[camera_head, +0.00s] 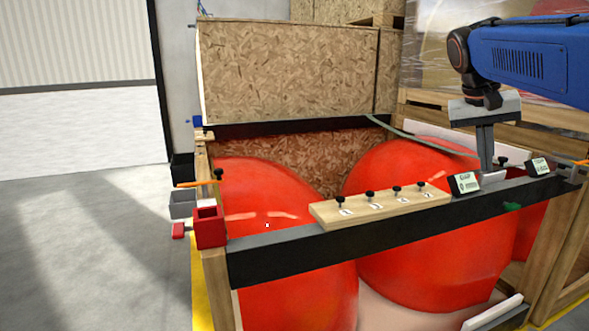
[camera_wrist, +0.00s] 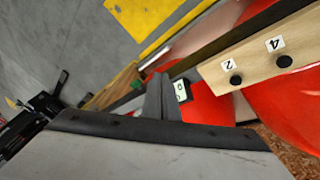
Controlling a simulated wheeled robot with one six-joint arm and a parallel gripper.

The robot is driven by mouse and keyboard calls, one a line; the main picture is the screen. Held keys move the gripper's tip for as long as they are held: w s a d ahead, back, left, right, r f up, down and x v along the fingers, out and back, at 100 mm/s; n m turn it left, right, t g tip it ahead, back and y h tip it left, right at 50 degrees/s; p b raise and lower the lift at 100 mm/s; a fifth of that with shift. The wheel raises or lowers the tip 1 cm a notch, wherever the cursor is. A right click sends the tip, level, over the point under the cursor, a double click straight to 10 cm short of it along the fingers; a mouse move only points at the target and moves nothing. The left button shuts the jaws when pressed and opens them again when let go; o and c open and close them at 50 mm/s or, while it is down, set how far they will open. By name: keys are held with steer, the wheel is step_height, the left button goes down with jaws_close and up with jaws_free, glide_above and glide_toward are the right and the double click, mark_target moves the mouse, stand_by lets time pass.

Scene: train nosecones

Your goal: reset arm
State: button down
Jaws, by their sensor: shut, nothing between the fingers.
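My gripper (camera_head: 487,168) points down at the right end of the black crossbar (camera_head: 290,250), between two small black gap displays, a left one (camera_head: 464,185) and a right one (camera_head: 538,167). Its fingers are together and hold nothing. I cannot tell whether the tips touch the light block below them. In the wrist view the closed fingers (camera_wrist: 160,92) stand beside a display (camera_wrist: 181,91).
A wooden strip (camera_head: 385,204) with several black knobs lies along the crossbar. Large red nosecones (camera_head: 430,240) sit behind and below it. A red box (camera_head: 210,226) is at the bar's left end. Wooden crates (camera_head: 290,70) stand behind. The floor (camera_head: 80,230) at left is clear.

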steer(key=s+a+f+n+t+y, duration=0.1)
steer(key=s+a+f+n, duration=0.1)
steer(key=s+a+f, duration=0.2)
steer(key=s+a+f+n+t+y, duration=0.1)
steer(key=s+a+f, duration=0.4)
steer(key=s+f, duration=0.6)
steer(key=s+a+f+n+t+y, duration=0.1)
steer(key=s+a+f, duration=0.4)
steer(key=f, duration=0.8)
steer(key=s+n+y, duration=0.1)
steer(key=s, duration=0.2)
steer(key=shift+a+n, duration=0.15)
steer(key=shift+n, duration=0.25)
steer(key=shift+s+r, duration=0.1)
